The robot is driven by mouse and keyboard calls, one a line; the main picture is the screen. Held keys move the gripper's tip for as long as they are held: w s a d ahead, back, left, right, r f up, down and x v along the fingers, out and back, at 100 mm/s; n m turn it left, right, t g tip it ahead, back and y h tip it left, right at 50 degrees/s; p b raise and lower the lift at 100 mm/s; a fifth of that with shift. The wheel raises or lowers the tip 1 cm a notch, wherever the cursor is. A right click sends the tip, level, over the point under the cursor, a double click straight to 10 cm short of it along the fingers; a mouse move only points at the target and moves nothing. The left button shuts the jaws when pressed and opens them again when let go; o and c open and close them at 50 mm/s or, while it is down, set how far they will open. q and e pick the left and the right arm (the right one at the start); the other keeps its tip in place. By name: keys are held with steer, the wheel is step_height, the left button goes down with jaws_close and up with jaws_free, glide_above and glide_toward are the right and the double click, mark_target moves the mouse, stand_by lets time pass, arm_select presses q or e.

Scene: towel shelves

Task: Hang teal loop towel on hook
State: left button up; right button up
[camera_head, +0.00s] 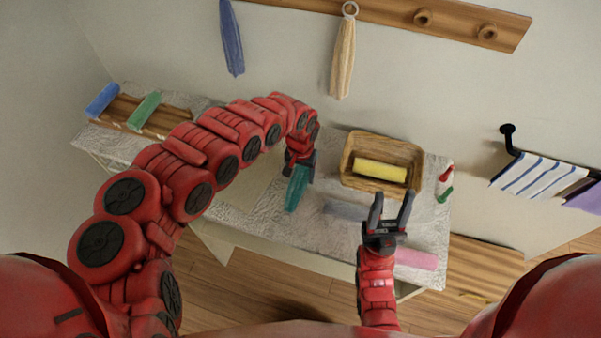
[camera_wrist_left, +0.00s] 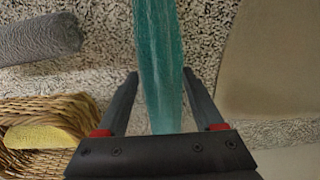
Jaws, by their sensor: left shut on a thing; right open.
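The teal towel (camera_head: 297,187) hangs from my left gripper (camera_head: 300,160) above the table in the head view. In the left wrist view the teal towel (camera_wrist_left: 158,60) lies between the two fingers of my left gripper (camera_wrist_left: 160,85), which is shut on it. Its loop cannot be made out. The wooden hook rail (camera_head: 390,12) runs along the wall at the top. A cream towel (camera_head: 343,60) hangs by a ring from it, and a blue towel (camera_head: 231,40) hangs further left. Two round pegs (camera_head: 423,17) to the right are bare. My right gripper (camera_head: 391,212) is open and empty over the table's front.
A basket (camera_head: 350,178) with a yellow towel (camera_head: 380,171) stands on the table (camera_head: 320,228). A pink towel (camera_head: 416,259) lies near the front right. A rack (camera_head: 120,108) with blue and green rolls is at left. A black wall bar (camera_head: 509,140) holds towels at right.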

arm_select(q)
steer(key=shift+f, duration=0.2)
steer(key=o, duration=1.5)
steer(key=shift+o, duration=0.2)
steer(key=r+b, duration=0.2)
steer(key=r, duration=0.2)
steer(key=shift+w+b, duration=0.2)
steer(key=shift+b, duration=0.1)
step_height(320, 180, up, 7)
step_height(320, 180, up, 6)
steer(key=r+p, duration=0.1)
steer(key=p, duration=0.4)
glide_above(301, 174)
steer(key=shift+s+d+f, duration=0.15)
steer(key=shift+s+f, duration=0.05)
steer(key=shift+f, duration=0.05)
steer(key=shift+f, duration=0.1)
